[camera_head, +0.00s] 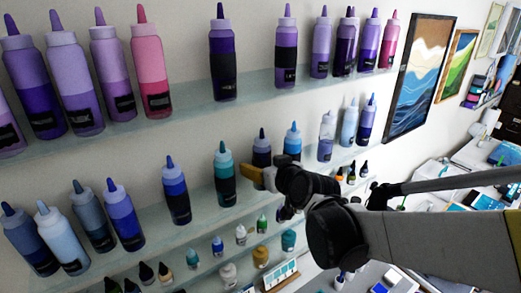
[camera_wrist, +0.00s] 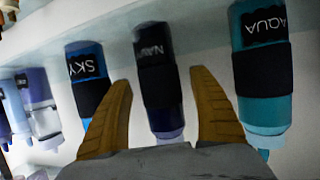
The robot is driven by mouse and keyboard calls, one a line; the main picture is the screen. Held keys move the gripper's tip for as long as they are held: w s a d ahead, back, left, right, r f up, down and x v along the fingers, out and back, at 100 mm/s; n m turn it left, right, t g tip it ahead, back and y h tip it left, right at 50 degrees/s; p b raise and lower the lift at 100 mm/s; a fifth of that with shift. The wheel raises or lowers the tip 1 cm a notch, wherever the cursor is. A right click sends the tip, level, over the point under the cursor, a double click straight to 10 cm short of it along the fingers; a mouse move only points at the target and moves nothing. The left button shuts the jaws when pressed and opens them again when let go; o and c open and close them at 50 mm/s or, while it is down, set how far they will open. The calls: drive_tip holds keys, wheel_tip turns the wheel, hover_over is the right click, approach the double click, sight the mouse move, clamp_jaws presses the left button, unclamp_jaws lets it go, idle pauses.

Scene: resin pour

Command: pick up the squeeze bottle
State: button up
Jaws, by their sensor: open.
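Many squeeze bottles stand on the wall shelves. A dark navy squeeze bottle (camera_head: 262,148) on the middle shelf has my gripper (camera_head: 257,177) in front of it. In the wrist view this bottle (camera_wrist: 155,75), labelled NAVY, appears upside down between the two tan fingers of my gripper (camera_wrist: 161,78). The fingers are open, with gaps on both sides of it. A teal AQUA bottle (camera_head: 224,178) stands to its left in the head view, and a blue SKY bottle (camera_head: 292,141) to its right. The navy bottle's lower part is hidden behind my gripper in the head view.
Purple and pink bottles (camera_head: 222,60) line the upper shelf (camera_head: 185,105). Small dropper bottles (camera_head: 218,246) stand on a shelf below. Framed pictures (camera_head: 420,75) hang at right, above a cluttered desk (camera_head: 470,155). The AQUA and SKY neighbours stand close beside the fingers.

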sight(268, 153)
drive_tip(key=c, duration=1.5)
drive_tip(key=shift+o, duration=0.2)
drive_tip(key=shift+r, duration=0.1)
drive_tip(key=r, duration=0.2)
drive_tip(key=r+b, duration=0.1)
drive_tip(key=r, duration=0.1)
drive_tip(key=shift+s+d+r, duration=0.1)
drive_tip(key=shift+d, duration=0.3)
drive_tip(key=s+d+r+b, duration=0.1)
drive_tip(key=s+d+r, duration=0.2)
drive_tip(key=d+r, duration=0.3)
drive_tip(key=d, duration=0.4)
drive_tip(key=shift+d+r, duration=0.15)
drive_tip(key=shift+r, duration=0.15)
